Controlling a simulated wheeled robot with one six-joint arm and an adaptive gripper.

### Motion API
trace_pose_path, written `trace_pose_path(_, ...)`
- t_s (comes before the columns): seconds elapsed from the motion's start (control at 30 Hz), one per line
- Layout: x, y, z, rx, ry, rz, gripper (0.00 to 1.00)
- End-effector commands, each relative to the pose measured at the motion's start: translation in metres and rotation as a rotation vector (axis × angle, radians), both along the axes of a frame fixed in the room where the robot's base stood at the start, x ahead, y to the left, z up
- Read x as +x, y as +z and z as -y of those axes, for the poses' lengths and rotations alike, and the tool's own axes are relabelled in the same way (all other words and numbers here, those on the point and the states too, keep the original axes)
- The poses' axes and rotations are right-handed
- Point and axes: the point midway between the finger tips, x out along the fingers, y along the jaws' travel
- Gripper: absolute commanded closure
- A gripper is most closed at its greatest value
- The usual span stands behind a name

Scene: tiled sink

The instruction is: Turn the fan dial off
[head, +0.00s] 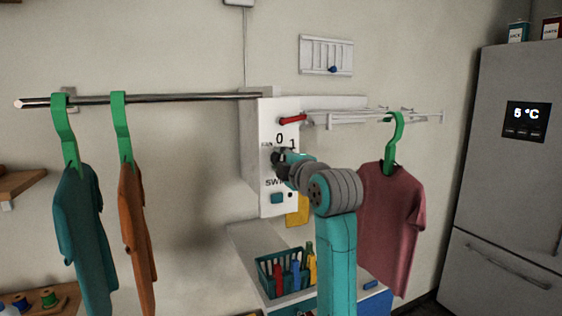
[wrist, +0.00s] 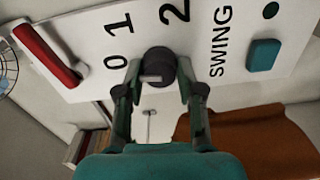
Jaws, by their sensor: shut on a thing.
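The fan dial (wrist: 160,62) is a dark round knob on a white control panel (head: 277,110). Numbers 0, 1 and 2 are printed around it in the wrist view. A short white mark shows on the dial's face; I cannot tell for sure which number it points at. My gripper (wrist: 158,76) is shut on the dial, one finger on each side of it. In the head view my gripper (head: 279,157) is at the panel, and my wrist hides most of the dial and the number 2.
A red lever (head: 292,120) sits above the dial and a teal SWING button (head: 278,198) below it. Shirts hang on both sides: teal (head: 84,235), orange (head: 135,235) and maroon (head: 391,225). A basket of bottles (head: 268,277) stands below the panel.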

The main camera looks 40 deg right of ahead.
Motion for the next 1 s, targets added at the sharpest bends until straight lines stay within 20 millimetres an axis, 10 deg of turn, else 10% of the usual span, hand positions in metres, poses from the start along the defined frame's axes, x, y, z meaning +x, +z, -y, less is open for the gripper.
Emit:
trace_pose_path(0.83,0.0004,-0.0014,-0.0004,-0.136,0.001,-0.041,0.98)
trace_pose_path(0.87,0.0004,-0.0014,-0.0004,-0.136,0.001,-0.041,0.60)
trace_pose_path(1.0,0.0003,-0.0012,-0.0003,-0.136,0.001,-0.041,0.38)
